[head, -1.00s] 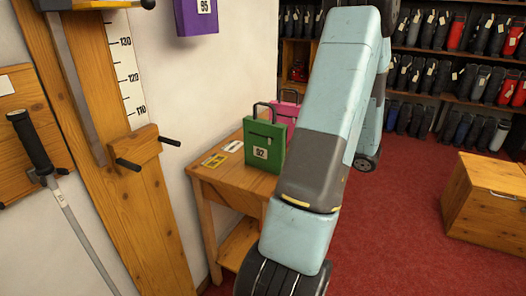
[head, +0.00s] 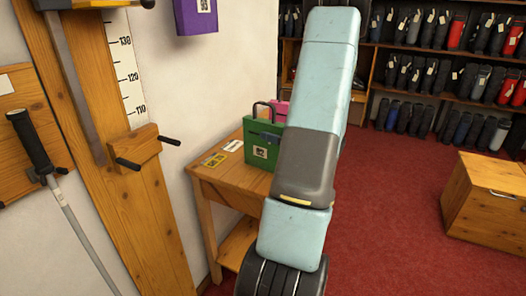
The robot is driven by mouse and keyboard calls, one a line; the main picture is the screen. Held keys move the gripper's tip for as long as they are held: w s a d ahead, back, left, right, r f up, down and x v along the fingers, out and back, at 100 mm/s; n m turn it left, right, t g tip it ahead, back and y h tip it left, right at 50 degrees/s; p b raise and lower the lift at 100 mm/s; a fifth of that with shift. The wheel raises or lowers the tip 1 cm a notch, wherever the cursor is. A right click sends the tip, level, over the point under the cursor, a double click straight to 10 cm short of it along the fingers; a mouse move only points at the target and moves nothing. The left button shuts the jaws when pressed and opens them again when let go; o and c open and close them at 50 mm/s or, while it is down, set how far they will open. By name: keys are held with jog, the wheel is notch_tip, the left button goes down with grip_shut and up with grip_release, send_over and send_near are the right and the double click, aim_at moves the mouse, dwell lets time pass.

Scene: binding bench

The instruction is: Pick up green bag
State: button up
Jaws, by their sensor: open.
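The green bag (head: 262,152) stands upright on the small wooden table (head: 228,181), with a black handle on top and a white number label on its front. The bag's right edge is hidden behind my arm, and its front looks shaded. My arm rises in front of the table's right side. My gripper does not show; the far end of the arm is hidden behind its nearer links, so its distance from the bag cannot be told.
A pink bag (head: 281,108) stands behind the green one, partly hidden. Yellow and white cards (head: 215,160) lie on the table's left. A purple bag (head: 195,15) hangs on the wall above. A wooden chest (head: 484,200) stands right; red floor lies between.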

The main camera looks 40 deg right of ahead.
jog(key=shift+w, duration=0.3)
grip_shut()
dwell(0.6)
